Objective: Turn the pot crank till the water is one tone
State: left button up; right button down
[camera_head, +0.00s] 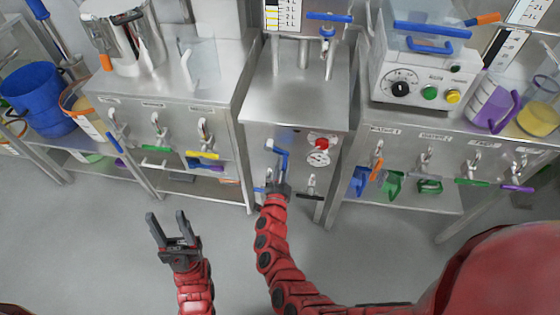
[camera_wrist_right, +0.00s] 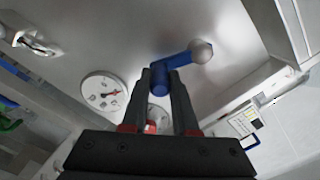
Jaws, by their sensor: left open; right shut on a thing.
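A blue crank (camera_head: 281,154) with a pale round knob sticks out from the front of the middle steel cabinet (camera_head: 290,97). My right gripper (camera_head: 277,176) is shut on the blue crank, and the right wrist view shows the crank's blue end (camera_wrist_right: 165,92) between the fingers. The knob (camera_wrist_right: 201,52) is up and to the right there. My left gripper (camera_head: 167,222) is open and empty above the floor, well away from the cabinets. A steel pot (camera_head: 128,45) stands on the left cabinet. No water can be made out in it.
A white round gauge (camera_head: 318,158) sits right of the crank; it also shows in the right wrist view (camera_wrist_right: 103,91). Taps with coloured handles line the left and right cabinet fronts. A control box (camera_head: 425,84) stands on the right. The grey floor in front is clear.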

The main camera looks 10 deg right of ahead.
jog(key=r+n+p, duration=0.1)
jog(key=p, duration=0.1)
jog(key=r+n+p, duration=0.1)
jog(key=n, duration=0.1)
jog(key=shift+d+r+n+p, duration=0.25)
jog(key=shift+d+n+p, duration=0.05)
jog(key=shift+p, duration=0.1)
jog(key=shift+s+r+n+p, duration=0.1)
jog(key=shift+r+n+p, duration=0.2)
jog(key=shift+n+p, duration=0.5)
jog(key=shift+a+r+n+p, duration=0.1)
jog(key=shift+r+n+p, duration=0.4)
jog(key=shift+n+p, duration=0.55)
jog(key=shift+n, duration=0.25)
jog(key=c, duration=0.7)
grip_release()
jog(key=shift+a, duration=0.1)
